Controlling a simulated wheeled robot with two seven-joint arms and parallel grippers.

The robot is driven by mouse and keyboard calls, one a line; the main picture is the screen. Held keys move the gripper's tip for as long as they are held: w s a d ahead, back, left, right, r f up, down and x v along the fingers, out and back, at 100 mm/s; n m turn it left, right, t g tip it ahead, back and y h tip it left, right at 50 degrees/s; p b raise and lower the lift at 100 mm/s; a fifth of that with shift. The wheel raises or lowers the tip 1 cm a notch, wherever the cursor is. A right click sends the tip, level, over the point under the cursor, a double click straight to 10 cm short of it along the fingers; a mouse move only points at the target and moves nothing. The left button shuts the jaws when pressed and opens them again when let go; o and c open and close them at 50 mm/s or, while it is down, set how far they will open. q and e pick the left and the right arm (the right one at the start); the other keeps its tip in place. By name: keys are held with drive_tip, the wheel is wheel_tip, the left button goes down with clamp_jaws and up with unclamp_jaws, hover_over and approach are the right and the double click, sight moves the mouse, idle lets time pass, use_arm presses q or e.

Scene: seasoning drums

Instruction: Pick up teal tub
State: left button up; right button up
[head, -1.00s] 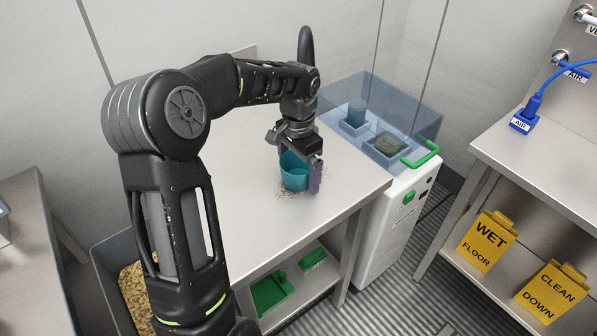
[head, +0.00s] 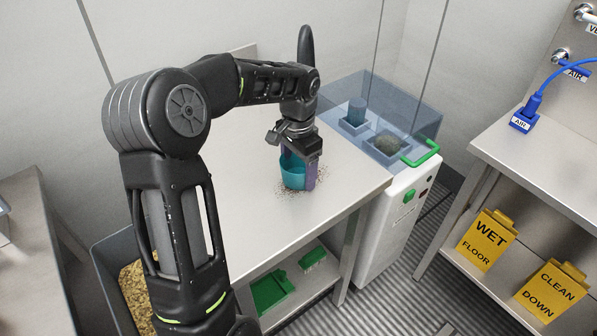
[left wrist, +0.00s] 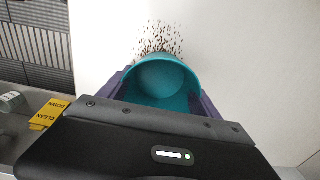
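The teal tub (head: 293,176) stands upright on the steel table, with dark specks scattered around it. My left gripper (head: 299,170) reaches down over it from above, with one purple finger on each side. In the left wrist view, the tub (left wrist: 160,72) is open-topped, and both purple fingers press against its sides, so the gripper is shut on it. The far finger is partly hidden behind the tub in the head view. No lift off the table shows. My right gripper is not in view.
A clear-walled machine (head: 421,127) with a green handle (head: 424,157) stands right of the table (head: 240,220). Green items (head: 270,290) lie on the shelf below. A grey bin (head: 104,262) is at lower left. The tabletop around the tub is otherwise clear.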

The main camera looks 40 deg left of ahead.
use_arm(q)
drive_tip(key=c, duration=0.8)
wheel_tip(320, 180, up, 10)
drive_tip(key=shift+r, duration=0.1)
idle(0.7)
